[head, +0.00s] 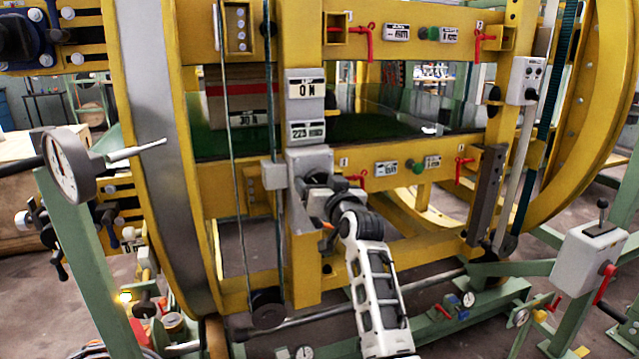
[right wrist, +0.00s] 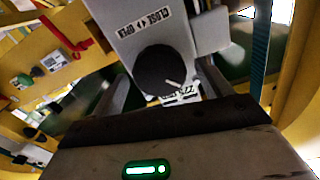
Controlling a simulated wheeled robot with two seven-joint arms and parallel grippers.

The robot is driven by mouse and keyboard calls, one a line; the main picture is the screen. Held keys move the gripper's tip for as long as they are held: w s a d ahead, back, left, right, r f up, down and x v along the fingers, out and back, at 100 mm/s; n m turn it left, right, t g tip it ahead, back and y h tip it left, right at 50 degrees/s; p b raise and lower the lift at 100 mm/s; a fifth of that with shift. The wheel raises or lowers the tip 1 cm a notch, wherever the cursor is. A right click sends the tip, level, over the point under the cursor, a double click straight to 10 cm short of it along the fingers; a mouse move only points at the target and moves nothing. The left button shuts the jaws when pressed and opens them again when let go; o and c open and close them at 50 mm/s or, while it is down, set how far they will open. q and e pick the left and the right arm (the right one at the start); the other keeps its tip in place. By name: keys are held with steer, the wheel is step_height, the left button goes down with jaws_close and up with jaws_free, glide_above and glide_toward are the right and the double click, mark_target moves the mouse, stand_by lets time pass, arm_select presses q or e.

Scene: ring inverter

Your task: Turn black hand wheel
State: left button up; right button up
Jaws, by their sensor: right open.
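The black hand wheel (right wrist: 164,72) is a round black knob with a white pointer mark, on the front of a grey box (right wrist: 135,30) with a printed label, in the right wrist view. In the head view the grey box (head: 309,160) sits on the yellow upright, and my gripper mostly hides the wheel. My right gripper (head: 319,184) is at the front of this box. In the right wrist view its fingers (right wrist: 160,88) stand apart on either side of the wheel; I cannot tell whether they touch it. My left gripper is not in view.
Yellow frame beams (head: 400,46) with red levers (head: 371,42) and green knobs (head: 418,168) flank the box. A dial gauge (head: 70,165) stands at the left. A grey lever box (head: 590,255) stands at the right. A large yellow ring (head: 600,90) curves behind it.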

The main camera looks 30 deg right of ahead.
steer(key=shift+w+d, duration=0.1)
steer(key=shift+w, duration=0.4)
steer(key=c, duration=1)
